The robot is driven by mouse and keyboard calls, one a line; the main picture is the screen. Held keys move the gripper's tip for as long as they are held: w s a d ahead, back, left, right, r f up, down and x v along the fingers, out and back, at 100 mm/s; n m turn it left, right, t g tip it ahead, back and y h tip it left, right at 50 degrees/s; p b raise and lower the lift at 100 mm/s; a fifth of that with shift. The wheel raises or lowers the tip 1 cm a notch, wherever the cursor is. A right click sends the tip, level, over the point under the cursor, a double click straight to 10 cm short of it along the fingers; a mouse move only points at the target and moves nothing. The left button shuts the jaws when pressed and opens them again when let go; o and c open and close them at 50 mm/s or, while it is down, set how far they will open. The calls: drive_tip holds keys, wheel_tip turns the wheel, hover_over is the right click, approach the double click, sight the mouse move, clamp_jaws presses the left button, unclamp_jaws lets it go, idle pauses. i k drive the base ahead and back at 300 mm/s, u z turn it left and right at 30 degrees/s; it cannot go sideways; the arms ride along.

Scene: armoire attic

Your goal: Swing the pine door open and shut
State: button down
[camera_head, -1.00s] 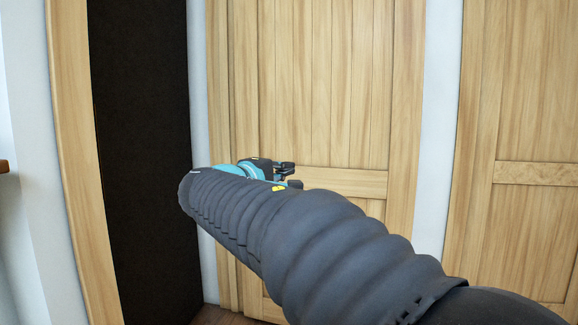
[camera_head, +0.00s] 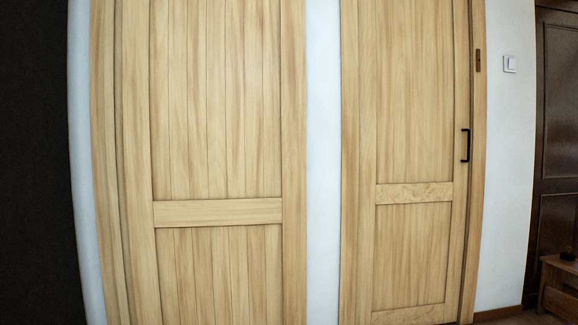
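Two pale pine doors fill the middle of the view. The left pine door (camera_head: 216,211) has vertical boards above and below a crossbar, and no handle shows on it. The right pine door (camera_head: 412,193) has a similar crossbar and a black bar handle (camera_head: 465,146) near its right edge. A dark line runs down that edge; I cannot tell whether the door is fully shut. The frames do not show which of the two the task means. My gripper is out of view.
A white wall strip (camera_head: 322,160) separates the doors. A dark panel (camera_head: 38,170) stands at the far left. At the right are a white light switch (camera_head: 510,64), a dark wooden door or cabinet (camera_head: 557,110) and a low wooden piece of furniture (camera_head: 560,285).

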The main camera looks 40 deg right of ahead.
sight(193, 204)
drive_tip(key=z, duration=0.45)
drive_tip(key=k, duration=0.55)
drive_tip(key=z, duration=1.3)
drive_tip(key=i, duration=0.9)
drive_tip(key=z, duration=0.4)
drive_tip(key=i, duration=0.85)
drive_tip(key=u, duration=0.95)
drive_tip(key=i, duration=0.65)
drive_tip(key=u, duration=0.65)
